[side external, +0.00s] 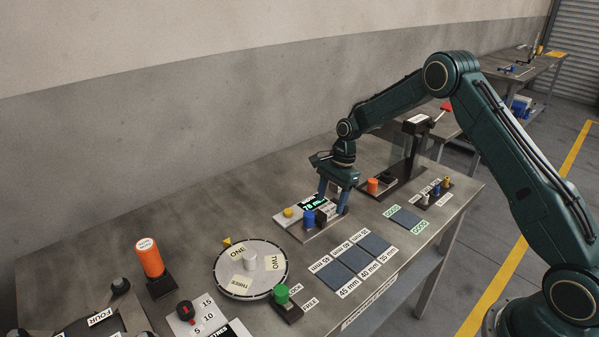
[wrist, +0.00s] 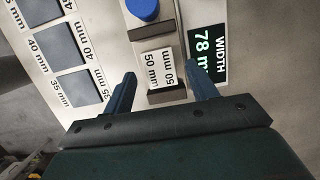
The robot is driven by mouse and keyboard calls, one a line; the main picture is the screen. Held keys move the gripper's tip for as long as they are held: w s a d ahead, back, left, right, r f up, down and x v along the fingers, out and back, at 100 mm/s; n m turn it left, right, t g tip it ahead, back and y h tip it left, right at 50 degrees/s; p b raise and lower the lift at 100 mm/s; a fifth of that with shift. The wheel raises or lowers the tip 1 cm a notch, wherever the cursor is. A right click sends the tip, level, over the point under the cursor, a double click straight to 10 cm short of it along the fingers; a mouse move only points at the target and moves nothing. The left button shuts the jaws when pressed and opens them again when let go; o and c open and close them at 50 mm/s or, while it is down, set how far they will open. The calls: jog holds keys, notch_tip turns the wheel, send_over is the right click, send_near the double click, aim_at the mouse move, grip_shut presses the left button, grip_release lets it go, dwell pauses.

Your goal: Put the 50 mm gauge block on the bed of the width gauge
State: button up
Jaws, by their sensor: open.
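The 50 mm gauge block (wrist: 158,62) has a pale top printed "50 mm" and sits on the bed of the width gauge, between its two dark jaws. The width gauge (side external: 284,216) has a light base, a blue knob (side external: 308,218) and a green-lit display (wrist: 206,52) reading 78. My gripper (side external: 333,202) is over the gauge, pointing down. In the wrist view my gripper (wrist: 160,74) is open, with one blue finger on each side of the block. Gaps show between the fingers and the block there. The fingers partly hide the block in the side view.
Dark pads labelled by size, including 40 mm (side external: 356,257), lie in front of the gauge. A round turntable (side external: 225,282) stands to the left, with a green button (side external: 281,293) beside it. A dark stand with an orange knob (side external: 373,185) is close behind on the right.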

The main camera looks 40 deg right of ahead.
jog(key=v, duration=1)
jog(key=shift+r, duration=0.3)
jog(key=shift+d, duration=0.1)
jog(key=s+a+r+n+t+h, duration=0.1)
jog(key=s+a+r+n, duration=0.35)
jog(key=s+r, duration=0.4)
jog(key=s+a+r+n+t+h, duration=0.1)
jog(key=s+a+r+n+t, duration=0.15)
jog(key=s+r+n, duration=0.45)
jog(key=s+a+r+n+t, duration=0.1)
jog(key=s+n, duration=0.5)
jog(key=s, duration=1.4)
jog(key=shift+s+a+r+t+h, duration=0.2)
jog(key=shift+a+r+t+h, duration=0.25)
jog(key=shift+a, duration=0.25)
